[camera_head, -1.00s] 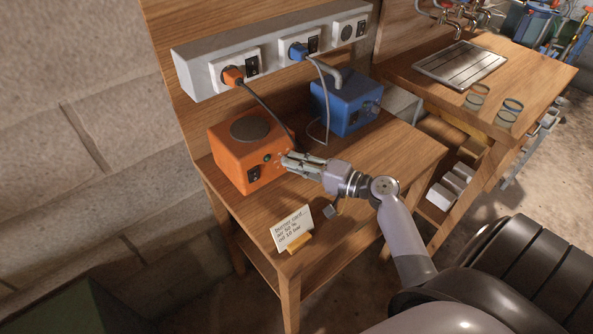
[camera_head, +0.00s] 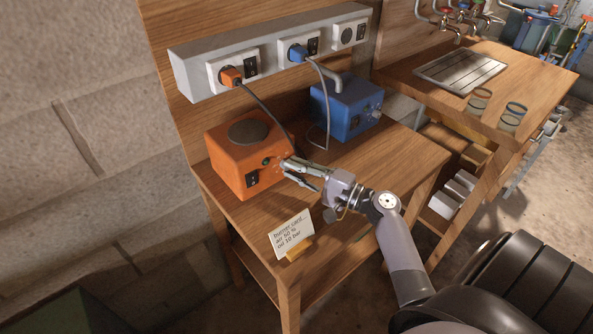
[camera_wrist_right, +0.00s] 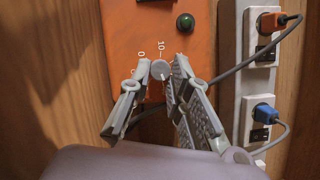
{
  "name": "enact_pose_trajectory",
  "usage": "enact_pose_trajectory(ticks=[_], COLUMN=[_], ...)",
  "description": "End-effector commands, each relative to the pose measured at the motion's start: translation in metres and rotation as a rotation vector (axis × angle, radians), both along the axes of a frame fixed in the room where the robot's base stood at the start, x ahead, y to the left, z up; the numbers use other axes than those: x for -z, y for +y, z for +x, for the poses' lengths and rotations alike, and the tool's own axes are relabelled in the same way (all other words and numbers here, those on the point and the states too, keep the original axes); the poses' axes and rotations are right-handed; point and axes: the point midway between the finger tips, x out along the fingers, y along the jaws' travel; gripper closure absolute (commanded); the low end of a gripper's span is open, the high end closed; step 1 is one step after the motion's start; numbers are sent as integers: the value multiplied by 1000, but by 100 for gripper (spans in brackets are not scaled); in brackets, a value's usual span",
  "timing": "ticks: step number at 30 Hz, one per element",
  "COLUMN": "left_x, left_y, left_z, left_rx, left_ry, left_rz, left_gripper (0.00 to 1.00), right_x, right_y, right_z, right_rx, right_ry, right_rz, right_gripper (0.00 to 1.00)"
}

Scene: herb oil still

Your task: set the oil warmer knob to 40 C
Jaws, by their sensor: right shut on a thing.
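The orange box (camera_head: 222,155) with a round dark plate on top appears to be the oil warmer; I cannot read a name on it. It stands on the wooden bench below the socket strip. Its small round grey knob (camera_wrist_right: 160,70) shows in the right wrist view, between my fingertips, with printed marks 0 and 10 beside it. My right gripper (camera_head: 283,170) is at the box's front face, and its fingers (camera_wrist_right: 160,76) are shut on the knob. The fingers hide part of the scale, and I cannot read the knob's setting. My left gripper is not in view.
A blue box (camera_head: 345,110) with a pipe stands behind to the right. Cords run to the socket strip (camera_head: 270,50), close behind my gripper. A card (camera_head: 291,238) stands at the bench's front edge. Bare bench top (camera_head: 400,160) lies right of my gripper.

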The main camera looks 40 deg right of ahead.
Motion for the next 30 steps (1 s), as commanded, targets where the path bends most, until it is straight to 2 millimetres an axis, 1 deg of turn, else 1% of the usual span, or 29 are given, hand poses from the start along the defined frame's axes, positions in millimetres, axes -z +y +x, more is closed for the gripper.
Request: enact_pose_trajectory(ticks=[7, 8, 17, 26, 29, 30], left_x=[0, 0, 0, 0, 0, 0], left_y=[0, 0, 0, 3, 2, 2], left_z=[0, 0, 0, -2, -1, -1], left_rx=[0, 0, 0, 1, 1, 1], left_ry=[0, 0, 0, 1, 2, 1], left_rz=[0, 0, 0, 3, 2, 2], left_gripper=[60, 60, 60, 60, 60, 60], right_x=[-2, -2, -1, -2, -10, -16], right_y=[-2, -2, -1, 0, 0, 0], right_z=[1, 1, 0, 0, 0, 0], right_rx=[5, 5, 3, 1, 1, 0], right_ry=[-3, -3, -2, -1, -3, -3], right_rz=[0, 0, 0, -1, -3, -4], right_gripper=[100, 81, 61, 61, 61, 61])
